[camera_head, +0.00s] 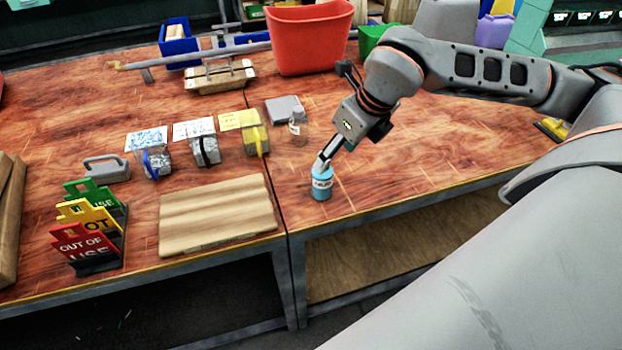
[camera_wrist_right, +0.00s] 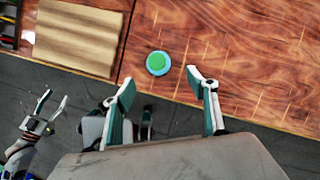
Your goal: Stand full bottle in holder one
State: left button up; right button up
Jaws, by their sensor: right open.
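A small blue bottle with a pale label (camera_head: 321,185) stands upright on the wooden bench near its front edge. The right wrist view shows its green top (camera_wrist_right: 158,63). My right gripper (camera_head: 325,161) is just above and beside the bottle in the head view. In the right wrist view, its two fingers (camera_wrist_right: 160,76) are spread, with the bottle just beyond the tips and between their lines. My left gripper shows only in the right wrist view (camera_wrist_right: 52,102), away from the bottle, with its fingers apart. I cannot tell which thing is holder one.
A wooden board (camera_head: 218,216) lies left of the bottle. Red, yellow and green signs (camera_head: 88,240) stand at left. A red bin (camera_head: 308,40) is at the back.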

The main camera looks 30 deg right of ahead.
aim_at(322, 178)
jog(key=x, duration=0.3)
jog(key=w+x, duration=0.1)
jog(key=x, duration=0.3)
jog(key=shift+w+a, duration=0.15)
jog(key=shift+a, duration=0.05)
jog(key=shift+c, duration=0.5)
jog(key=shift+r, duration=0.1)
grip_shut()
